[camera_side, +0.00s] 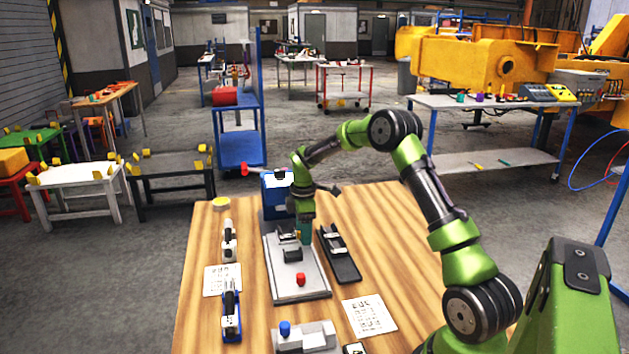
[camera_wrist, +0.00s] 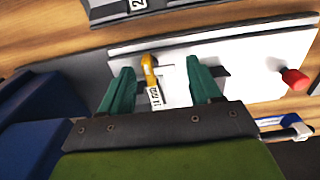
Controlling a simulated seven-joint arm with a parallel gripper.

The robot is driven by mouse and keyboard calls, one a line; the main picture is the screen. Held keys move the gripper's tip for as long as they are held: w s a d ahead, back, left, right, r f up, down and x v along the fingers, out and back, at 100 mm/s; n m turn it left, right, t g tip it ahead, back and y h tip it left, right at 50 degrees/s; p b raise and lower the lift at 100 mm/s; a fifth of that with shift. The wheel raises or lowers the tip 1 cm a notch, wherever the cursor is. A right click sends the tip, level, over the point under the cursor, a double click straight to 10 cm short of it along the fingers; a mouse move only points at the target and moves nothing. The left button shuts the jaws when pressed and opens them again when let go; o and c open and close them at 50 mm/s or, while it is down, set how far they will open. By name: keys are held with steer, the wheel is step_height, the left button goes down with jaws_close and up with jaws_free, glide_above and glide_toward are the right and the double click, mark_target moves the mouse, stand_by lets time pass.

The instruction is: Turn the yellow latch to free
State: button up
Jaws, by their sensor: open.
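In the wrist view the yellow latch (camera_wrist: 150,72) sits on a pale grey plate (camera_wrist: 250,50), between my two teal fingers. My gripper (camera_wrist: 160,88) is open around it, with a gap on both sides and no visible contact. A small white label (camera_wrist: 156,97) with dark print lies by the latch's near end; I cannot read it surely. In the side view my gripper (camera_side: 304,234) is low over the far part of the plate (camera_side: 300,292), and the latch is hidden there. A red knob (camera_side: 300,279) stands on the plate's near end; it also shows in the wrist view (camera_wrist: 294,79).
A blue box (camera_side: 277,192) stands just behind the plate. A black tray (camera_side: 340,258) lies close on the right. Two clamp-like tools (camera_side: 231,315) and a paper sheet (camera_side: 222,280) lie left. A grey block with a blue knob (camera_side: 285,328) is in front. The right tabletop is partly bare.

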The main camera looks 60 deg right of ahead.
step_height(320, 180, up, 17)
steer(key=shift+f, duration=0.15)
stand_by(0.5)
steer(key=s+a+r+m+t+y, duration=0.1)
steer(key=s+a+r+m+t, duration=0.1)
steer(key=s+a+m, duration=0.4)
steer(key=s+a+r+m+t+y, duration=0.1)
steer(key=s+a+m+t, duration=0.4)
steer(key=s+a, duration=1.1)
steer(key=a+m, duration=0.2)
steer(key=a, duration=0.2)
steer(key=shift+s+r, duration=0.3)
steer(key=shift+r, duration=0.05)
